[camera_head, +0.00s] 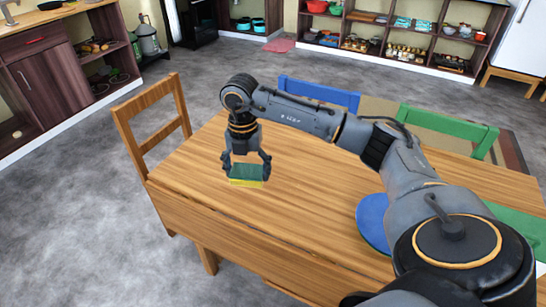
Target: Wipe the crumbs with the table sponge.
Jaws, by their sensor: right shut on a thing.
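The sponge (246,182), green on top and yellow below, is between the fingers of my right gripper (247,172). The gripper points down and is shut on the sponge. The sponge is at the tabletop near the left end of the wooden table (215,210); I cannot tell whether it touches the wood. No crumbs can be made out on the table at this size. My right arm covers part of the table's middle and right side. My left gripper is not in view.
A blue round mat (371,222) lies on the table near my arm. A wooden chair (150,120) stands at the left, with blue (318,95) and green (447,128) chairs behind the table. Shelves (400,45) line the far wall. The table around the sponge looks clear.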

